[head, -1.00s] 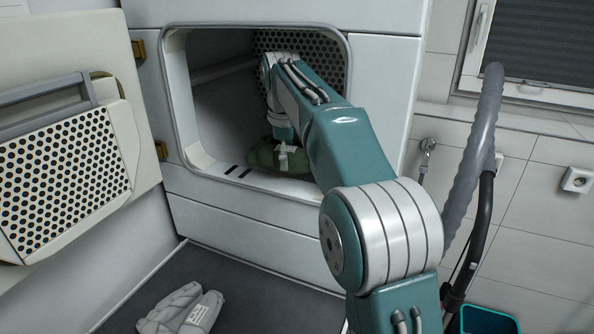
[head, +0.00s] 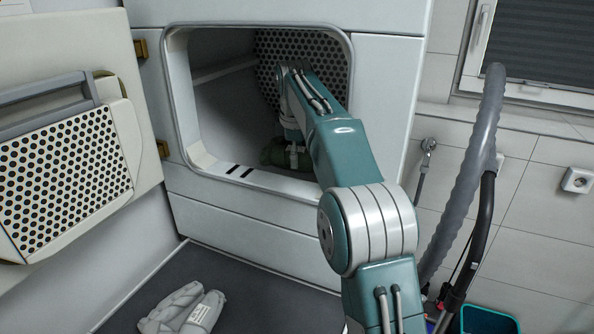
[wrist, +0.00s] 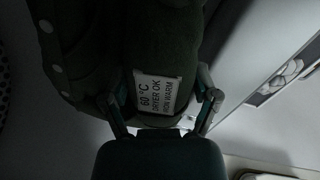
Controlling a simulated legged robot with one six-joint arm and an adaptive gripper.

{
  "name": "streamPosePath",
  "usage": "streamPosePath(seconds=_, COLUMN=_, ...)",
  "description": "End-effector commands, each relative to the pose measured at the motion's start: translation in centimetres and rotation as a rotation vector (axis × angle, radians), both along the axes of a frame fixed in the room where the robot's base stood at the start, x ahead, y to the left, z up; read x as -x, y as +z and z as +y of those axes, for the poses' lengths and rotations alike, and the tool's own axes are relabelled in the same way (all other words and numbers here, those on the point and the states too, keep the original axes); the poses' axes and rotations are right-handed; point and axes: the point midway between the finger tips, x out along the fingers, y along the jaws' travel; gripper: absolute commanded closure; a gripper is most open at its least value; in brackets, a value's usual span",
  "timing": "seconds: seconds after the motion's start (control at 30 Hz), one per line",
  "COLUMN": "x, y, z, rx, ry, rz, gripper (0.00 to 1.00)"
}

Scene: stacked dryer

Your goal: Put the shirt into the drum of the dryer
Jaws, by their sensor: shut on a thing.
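The dark green shirt (head: 274,152), bundled up, is inside the open dryer drum (head: 225,105), low and toward the back right. In the wrist view the shirt (wrist: 165,45) shows pale buttons and a white care label reading 60 °C, dryer OK, iron warm. My gripper (head: 298,158) reaches through the opening. In the wrist view its two fingers (wrist: 160,95) stand on either side of the labelled part and are shut on it. My arm hides part of the drum's right side.
The perforated dryer door (head: 65,170) stands open at the left. A folded grey garment (head: 185,308) with a white label lies on the dark surface (head: 235,280) below. A grey hose (head: 480,130) and a teal bin (head: 490,320) are at the right.

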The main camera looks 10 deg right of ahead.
Motion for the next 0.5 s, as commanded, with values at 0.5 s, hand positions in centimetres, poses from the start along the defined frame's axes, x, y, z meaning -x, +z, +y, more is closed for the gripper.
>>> streamPosePath(seconds=0.5, x=-0.3, y=-4.4, z=-0.2, rx=0.0, ry=0.0, rz=-0.001, gripper=0.83)
